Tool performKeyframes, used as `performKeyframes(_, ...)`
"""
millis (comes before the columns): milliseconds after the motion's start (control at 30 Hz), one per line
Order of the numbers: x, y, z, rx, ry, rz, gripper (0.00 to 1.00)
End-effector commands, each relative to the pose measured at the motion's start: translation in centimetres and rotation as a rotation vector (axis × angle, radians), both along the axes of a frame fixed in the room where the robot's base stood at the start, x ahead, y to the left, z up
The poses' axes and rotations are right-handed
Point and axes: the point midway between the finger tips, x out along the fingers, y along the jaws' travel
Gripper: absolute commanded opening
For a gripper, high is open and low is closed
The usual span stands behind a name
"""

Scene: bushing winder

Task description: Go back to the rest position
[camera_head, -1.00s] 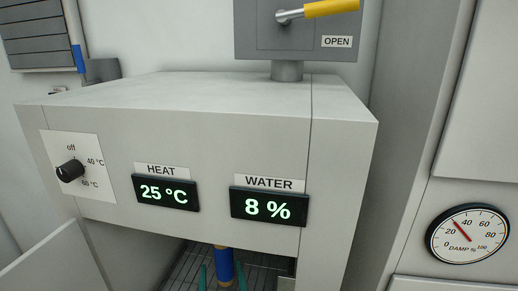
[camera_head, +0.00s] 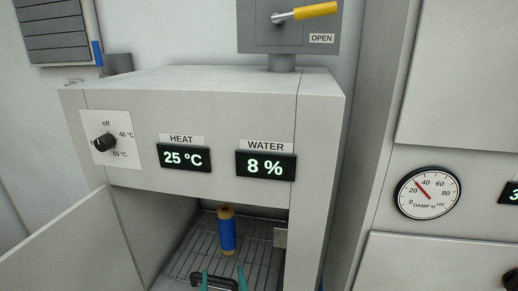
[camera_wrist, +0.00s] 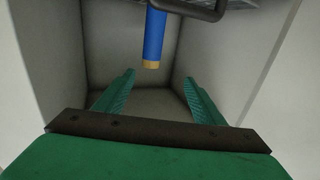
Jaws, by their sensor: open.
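My gripper (camera_head: 224,280) shows at the bottom edge of the head view, its green fingers spread in front of the open compartment. In the wrist view my gripper (camera_wrist: 158,95) is open with nothing between its fingers. A blue cylinder with tan ends (camera_head: 228,232) stands upright on the wire rack (camera_head: 263,251) inside the compartment, beyond the fingers. The cylinder also shows in the wrist view (camera_wrist: 154,35), apart from both fingers.
A yellow-handled lever (camera_head: 305,12) is above, a damp gauge (camera_head: 427,193) right. A dark handle (camera_wrist: 200,8) is near the cylinder.

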Motion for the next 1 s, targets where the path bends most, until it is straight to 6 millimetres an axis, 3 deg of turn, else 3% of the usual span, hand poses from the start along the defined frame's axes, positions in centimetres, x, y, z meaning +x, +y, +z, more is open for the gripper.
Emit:
performKeyframes(267,-2.6,-1.4,-3.5,0.002,0.027,-0.024,0.63)
performKeyframes(467,-5.9,-2.9,-7.1,0.002,0.054,-0.051,0.63)
performKeyframes(700,-12.5,-4.7,-11.9,0.0,0.096,-0.083,0.63)
performKeyframes(1000,-21.5,-7.1,-15.6,-0.008,0.147,-0.132,0.63)
